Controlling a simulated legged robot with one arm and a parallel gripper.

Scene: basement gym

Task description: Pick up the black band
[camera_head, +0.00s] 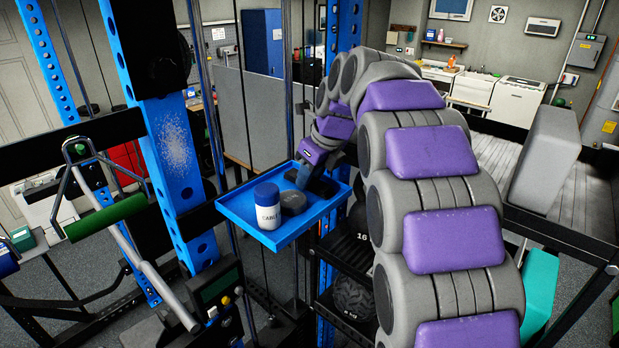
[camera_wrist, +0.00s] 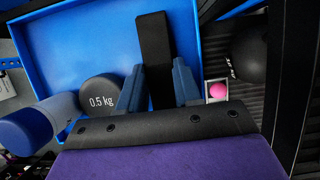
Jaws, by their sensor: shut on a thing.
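The black band (camera_wrist: 153,40) is a flat dark strip over the blue tray (camera_wrist: 95,40) in the wrist view. Its lower end lies between the two blue-grey fingers of my gripper (camera_wrist: 157,78), which is shut on it. I cannot tell whether the band touches the tray floor. In the head view my gripper (camera_head: 316,178) reaches into the back right of the blue tray (camera_head: 238,218); the band is hard to make out there.
In the tray, left of my gripper, are a dark 0.5 kg weight (camera_head: 293,202) and a white jar with a blue lid (camera_head: 267,207). A blue rack upright (camera_head: 180,150) stands left of the tray. A rack with dark balls (camera_head: 352,298) is below right.

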